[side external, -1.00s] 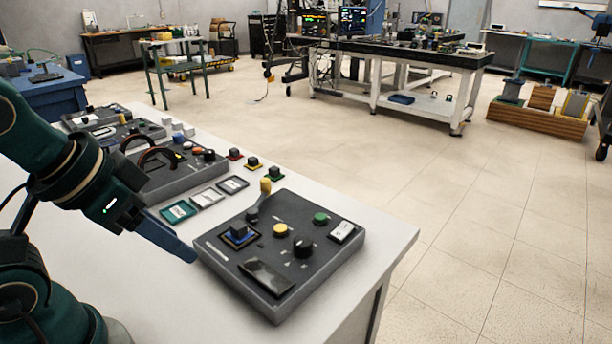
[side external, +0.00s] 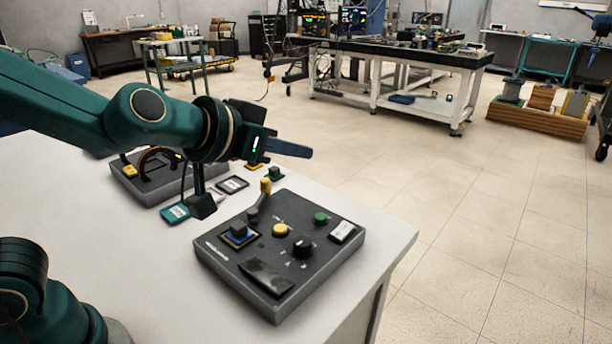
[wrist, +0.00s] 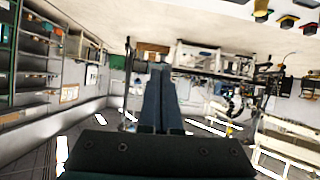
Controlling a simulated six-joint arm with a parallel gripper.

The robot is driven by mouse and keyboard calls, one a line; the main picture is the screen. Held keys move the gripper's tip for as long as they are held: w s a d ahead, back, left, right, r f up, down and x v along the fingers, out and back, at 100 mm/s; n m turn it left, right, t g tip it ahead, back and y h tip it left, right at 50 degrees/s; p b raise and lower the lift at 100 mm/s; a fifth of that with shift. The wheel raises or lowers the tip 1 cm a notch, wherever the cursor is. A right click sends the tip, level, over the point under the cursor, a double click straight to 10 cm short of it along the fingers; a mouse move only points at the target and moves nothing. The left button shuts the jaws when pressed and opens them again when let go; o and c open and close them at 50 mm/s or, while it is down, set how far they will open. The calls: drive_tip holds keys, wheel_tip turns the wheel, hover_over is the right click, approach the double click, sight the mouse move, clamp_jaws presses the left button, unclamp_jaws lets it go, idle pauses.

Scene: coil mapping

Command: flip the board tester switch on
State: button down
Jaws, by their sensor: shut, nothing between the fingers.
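The board tester (side external: 215,262) is a dark grey panel box on the near right of the white table in the side external view. On it are a white rocker switch (side external: 342,231) at the right, a yellow-tipped lever (side external: 265,190) at the back, a yellow button (side external: 280,230), a green button (side external: 320,218), a black knob (side external: 303,246) and a dark block on a blue base (side external: 238,232). My gripper (side external: 307,151) is shut and empty, raised above and behind the tester, pointing right. Its closed fingers (wrist: 160,80) show in the wrist view; the tester does not.
Behind the tester lie flat cards, a teal one (side external: 175,213) and a dark-framed one (side external: 232,184), and small colored blocks (side external: 276,173). Another grey panel (side external: 150,190) with an arched part is partly hidden by my arm. The space around my fingers is clear.

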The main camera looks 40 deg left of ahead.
wheel_tip(320, 180, down, 7)
drive_tip(key=d+g, duration=0.1)
drive_tip(key=d, duration=0.1)
drive_tip(key=shift+w+d+r+g, duration=0.15)
drive_tip(key=shift+w+d+g, duration=0.1)
drive_tip(key=shift+g, duration=0.05)
drive_tip(key=shift+w, duration=0.1)
hover_over(340, 231)
drive_tip(key=s, duration=0.1)
wheel_tip(340, 231, down, 6)
drive_tip(key=shift+r, duration=0.1)
drive_tip(key=shift+w+f, duration=0.25)
drive_tip(key=shift+f, duration=0.85)
drive_tip(key=shift+w+f, duration=0.2)
drive_tip(key=shift+f, duration=0.7)
